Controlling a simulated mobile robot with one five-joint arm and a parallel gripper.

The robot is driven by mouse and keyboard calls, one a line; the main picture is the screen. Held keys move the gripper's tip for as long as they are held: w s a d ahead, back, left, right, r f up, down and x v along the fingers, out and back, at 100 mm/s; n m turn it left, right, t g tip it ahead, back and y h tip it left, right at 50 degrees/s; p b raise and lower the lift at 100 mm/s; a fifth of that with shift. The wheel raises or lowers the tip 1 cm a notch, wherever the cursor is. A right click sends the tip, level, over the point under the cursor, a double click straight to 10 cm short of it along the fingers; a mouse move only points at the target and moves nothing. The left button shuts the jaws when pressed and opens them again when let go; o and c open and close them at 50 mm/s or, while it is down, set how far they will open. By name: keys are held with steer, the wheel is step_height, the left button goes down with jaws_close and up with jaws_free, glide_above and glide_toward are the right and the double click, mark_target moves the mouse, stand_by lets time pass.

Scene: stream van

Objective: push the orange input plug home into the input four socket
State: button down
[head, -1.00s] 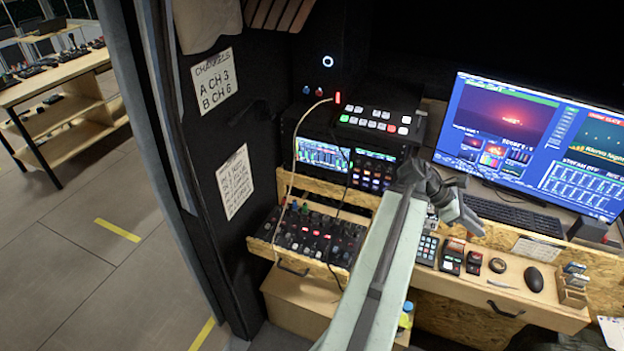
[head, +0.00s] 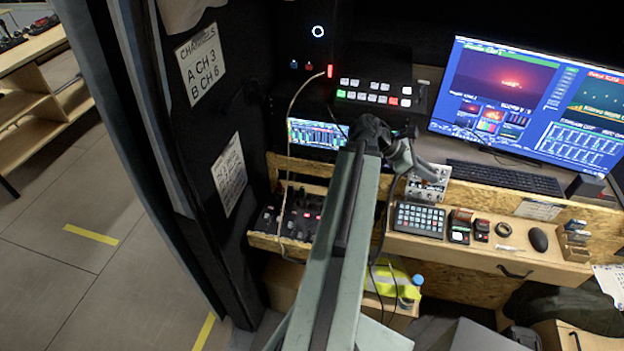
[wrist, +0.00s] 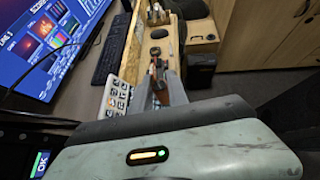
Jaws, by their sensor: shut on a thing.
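An orange-red plug-like piece (head: 330,71) on a pale cable shows at the left end of the black switcher (head: 375,92) in the head view. I cannot tell how deep it sits. My gripper (head: 428,171) is to its right and lower, over the back of the desk by a small knobbed panel (head: 428,188). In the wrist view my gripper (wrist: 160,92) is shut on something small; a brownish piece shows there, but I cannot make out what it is. The input four socket cannot be picked out. My arm hides part of the rack below the switcher.
The monitor (head: 540,92) and keyboard (head: 505,178) are at right. A keypad (head: 418,220) and small items lie on the desk ledge. The mixer (head: 292,214) is left of my arm. Dark cables hang by my arm. The dark wall (head: 215,130) is close at left.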

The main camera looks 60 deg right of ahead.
steer(key=w+f+n+t+h+b, duration=0.1)
steer(key=w+f+b, duration=0.5)
steer(key=w, duration=0.6)
steer(key=w+f+n+t+h+b, duration=0.2)
steer(key=w+f+n+b, duration=0.2)
steer(key=w, duration=0.9)
steer(key=w+f+n+t+h+b, duration=0.2)
steer(key=w+f+b, duration=0.8)
steer(key=w+f, duration=0.2)
steer(key=shift+w+a+n, duration=0.2)
steer(key=shift+w+n, duration=0.2)
steer(key=shift+w, duration=0.05)
step_height(320, 180, down, 5)
steer(key=b, duration=0.5)
steer(key=shift+a+r, duration=0.1)
steer(key=shift+f+b, duration=1.45)
steer(key=shift+b, duration=0.15)
steer(key=c, duration=1.2)
jaws_free()
